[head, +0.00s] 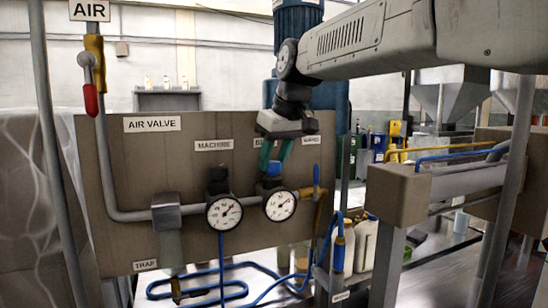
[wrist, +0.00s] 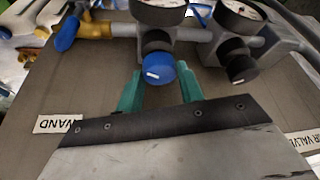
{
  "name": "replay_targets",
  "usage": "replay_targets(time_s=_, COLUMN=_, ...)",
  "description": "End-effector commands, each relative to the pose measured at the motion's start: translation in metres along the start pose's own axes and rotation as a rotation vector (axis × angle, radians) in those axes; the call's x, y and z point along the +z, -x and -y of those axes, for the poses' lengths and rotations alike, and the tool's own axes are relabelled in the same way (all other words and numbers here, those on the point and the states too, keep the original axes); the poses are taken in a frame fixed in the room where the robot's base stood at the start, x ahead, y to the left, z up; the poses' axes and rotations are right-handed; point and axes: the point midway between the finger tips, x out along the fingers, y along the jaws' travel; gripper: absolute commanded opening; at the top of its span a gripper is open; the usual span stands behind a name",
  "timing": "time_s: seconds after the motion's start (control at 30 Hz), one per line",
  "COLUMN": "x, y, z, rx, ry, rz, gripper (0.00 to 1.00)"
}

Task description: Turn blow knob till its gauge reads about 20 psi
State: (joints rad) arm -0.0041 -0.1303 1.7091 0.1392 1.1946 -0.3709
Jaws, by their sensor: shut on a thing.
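The blue blow knob (wrist: 159,68) is in the upper middle of the wrist view, with a short white mark on its face. It also shows in the head view (head: 273,168), directly above its round white gauge (head: 279,205). That gauge's needle seems to point to the upper right; its numbers are too small to read. My gripper (wrist: 161,77) has one teal finger on each side of the blue knob and is shut on it. In the head view my gripper (head: 273,160) reaches down from above, partly covering the label behind it.
Left of the blow gauge is the machine gauge (head: 224,212), with a black knob (head: 218,183) above it. A blue-handled valve (head: 316,184) stands close on the right. A red-handled air valve (head: 90,99) is at upper left. Blue hose (head: 205,290) lies below the board.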

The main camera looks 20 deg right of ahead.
Motion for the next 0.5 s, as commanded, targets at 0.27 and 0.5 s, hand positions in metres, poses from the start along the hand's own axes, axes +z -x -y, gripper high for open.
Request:
replay_targets(time_s=0.27, x=-0.0002, y=0.0006, z=-0.0023, rx=-0.079, ry=0.189, rz=-0.001, gripper=0.14)
replay_targets(time_s=0.5, x=-0.0009, y=0.0004, z=-0.0033, rx=-0.156, ry=0.375, rz=-0.001, gripper=0.14)
